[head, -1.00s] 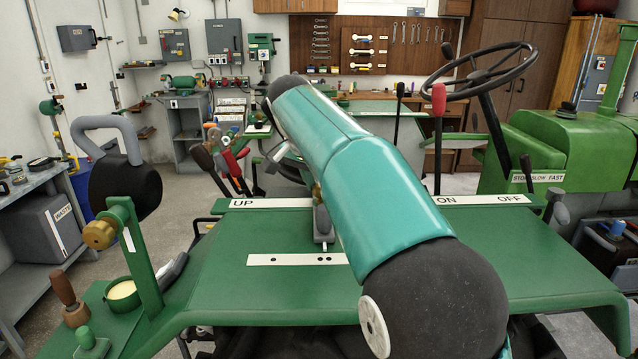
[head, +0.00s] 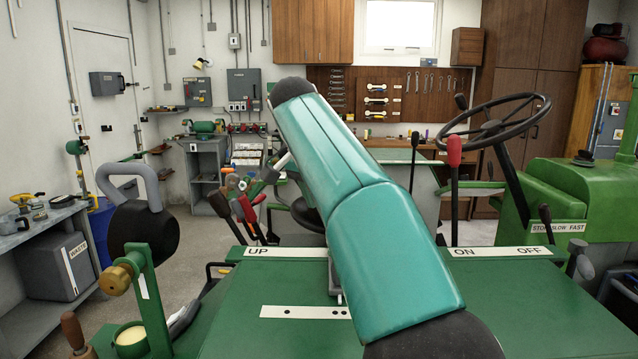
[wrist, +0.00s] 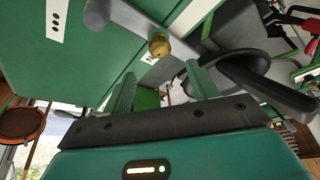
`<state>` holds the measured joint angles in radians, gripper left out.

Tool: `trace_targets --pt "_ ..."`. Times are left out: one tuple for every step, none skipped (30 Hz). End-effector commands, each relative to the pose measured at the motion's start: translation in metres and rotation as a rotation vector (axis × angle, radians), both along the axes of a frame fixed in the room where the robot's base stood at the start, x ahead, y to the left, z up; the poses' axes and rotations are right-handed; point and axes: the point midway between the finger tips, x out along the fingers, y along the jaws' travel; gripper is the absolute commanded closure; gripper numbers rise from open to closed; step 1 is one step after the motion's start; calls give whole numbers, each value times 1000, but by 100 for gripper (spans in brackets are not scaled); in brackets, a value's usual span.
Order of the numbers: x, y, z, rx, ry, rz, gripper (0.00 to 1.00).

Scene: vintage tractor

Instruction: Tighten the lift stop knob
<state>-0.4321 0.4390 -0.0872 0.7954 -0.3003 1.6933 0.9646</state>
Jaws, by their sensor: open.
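A small brass knob (wrist: 159,44), which looks like the lift stop knob, sits by a white label strip on the green panel in the wrist view. My gripper (wrist: 160,70) is open. Its two fingers point toward the knob, which lies just beyond the tips and roughly between them, with no visible contact. A grey lever (wrist: 125,20) is close by at the upper left. In the head view my teal arm hides the gripper and this knob, over the green panel (head: 235,310) with its UP label (head: 258,251).
Another brass knob (head: 115,280) is on a green bracket at the left, beside a black weight with a grey handle (head: 130,175). A red-tipped lever (head: 454,150) and the steering wheel (head: 492,128) stand at the right. Several tool handles (head: 245,205) rise behind the panel.

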Motion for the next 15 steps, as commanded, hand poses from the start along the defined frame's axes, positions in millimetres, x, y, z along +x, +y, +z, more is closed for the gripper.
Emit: trace_targets --pt "-1 3 7 0 -1 0 41" --pt "-3 4 12 0 -3 0 41" --pt "-5 5 19 0 -3 0 41" --pt "-6 6 22 0 -2 -1 41" --pt "-7 7 25 0 -1 -1 41" --pt "-8 8 29 0 -1 -1 41" --pt "-9 9 32 0 -2 -1 41" --pt "-10 10 34 -1 -1 0 41" --pt "-11 10 36 -1 0 0 41" --pt "-11 11 38 -1 -1 0 41" --pt "-12 11 40 0 -1 0 41" --pt "-13 11 41 -1 -1 0 41" --pt "-14 11 42 -1 1 0 41" --pt "-14 12 43 -1 1 0 41" --pt "-14 12 44 -1 1 0 41"
